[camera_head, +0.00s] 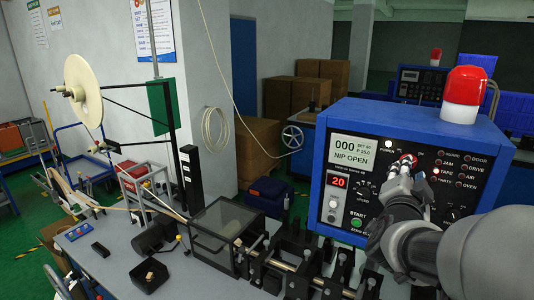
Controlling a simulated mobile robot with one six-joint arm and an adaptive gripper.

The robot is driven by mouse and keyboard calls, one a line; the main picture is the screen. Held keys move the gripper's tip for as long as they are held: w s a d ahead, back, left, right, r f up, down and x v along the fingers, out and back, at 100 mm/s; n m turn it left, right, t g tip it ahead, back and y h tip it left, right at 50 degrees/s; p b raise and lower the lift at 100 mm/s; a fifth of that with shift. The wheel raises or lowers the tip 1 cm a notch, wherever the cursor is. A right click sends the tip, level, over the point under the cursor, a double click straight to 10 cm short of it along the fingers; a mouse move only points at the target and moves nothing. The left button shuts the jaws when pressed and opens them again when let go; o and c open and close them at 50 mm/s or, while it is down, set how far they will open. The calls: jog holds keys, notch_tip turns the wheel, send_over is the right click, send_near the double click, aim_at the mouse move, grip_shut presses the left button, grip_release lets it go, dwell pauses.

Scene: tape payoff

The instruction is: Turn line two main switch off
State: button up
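A blue control cabinet (339,112) with a black front panel stands at the right. Its display (354,150) reads "000" and "NIP OPEN", and a red readout (338,182) shows 20. A white lamp (389,143) is lit near the power label, and a red lamp is lit among the fault lamps. A green start button (357,221) sits low on the panel. My gripper (401,170) is in front of the panel's middle, with a small red and white part at its tip. My arm hides the panel's lower right. I cannot make out the main switch or any line number.
A red beacon (465,86) stands on the cabinet. A shaft assembly (290,265) and a clear-lidded box (225,233) are on the grey bench (125,240). A cream reel (83,92) hangs at the left. A second blue panel unit (416,84) stands behind.

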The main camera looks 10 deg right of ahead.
jog(key=x, duration=0.3)
jog(key=shift+w+d, duration=0.3)
jog(key=shift+c, duration=0.4)
grip_shut()
